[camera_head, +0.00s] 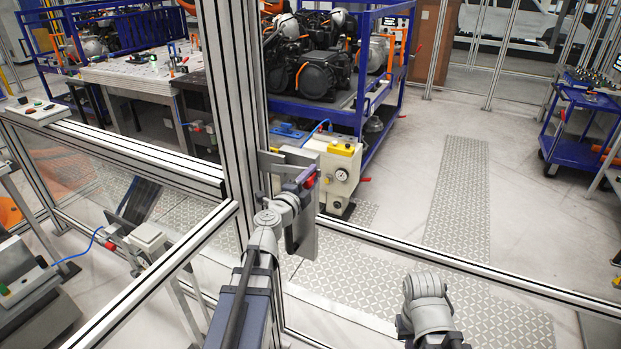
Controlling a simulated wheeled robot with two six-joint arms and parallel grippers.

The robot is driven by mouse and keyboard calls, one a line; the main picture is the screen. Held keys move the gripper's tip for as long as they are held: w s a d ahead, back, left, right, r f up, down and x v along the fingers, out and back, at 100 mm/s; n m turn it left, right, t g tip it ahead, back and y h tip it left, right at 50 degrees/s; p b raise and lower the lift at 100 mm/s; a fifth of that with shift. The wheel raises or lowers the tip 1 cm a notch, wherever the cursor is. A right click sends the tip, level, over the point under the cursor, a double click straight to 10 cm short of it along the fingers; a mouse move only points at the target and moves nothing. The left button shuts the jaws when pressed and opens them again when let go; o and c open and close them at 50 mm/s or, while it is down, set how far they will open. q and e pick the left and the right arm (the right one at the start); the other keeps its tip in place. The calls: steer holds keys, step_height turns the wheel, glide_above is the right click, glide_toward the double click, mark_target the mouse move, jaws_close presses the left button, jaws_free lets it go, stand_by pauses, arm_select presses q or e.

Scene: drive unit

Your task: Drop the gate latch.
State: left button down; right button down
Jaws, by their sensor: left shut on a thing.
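The gate latch (306,177) shows as a small dark purple-grey handle with a red part, beside a grey metal plate on the aluminium fence post (238,95). My left gripper (303,188) is at this handle, at the end of my left arm, and is shut on it. Its fingers are small in the picture and partly hidden by my own wrist, so the exact grip cannot be made out. My right arm shows at the lower right, well apart from the latch; its gripper is not visible.
Aluminium fence rails (470,268) run to both sides of the post. A beige unit with a gauge and yellow top (338,165) stands just behind the latch. A blue rack (385,105) holds engines behind it. A blue cart (575,150) stands right. Patterned floor plates lie between.

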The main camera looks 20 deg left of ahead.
arm_select(q)
steer(key=shift+f, duration=0.1)
stand_by(0.4)
steer(key=shift+c, duration=2.3)
jaws_free()
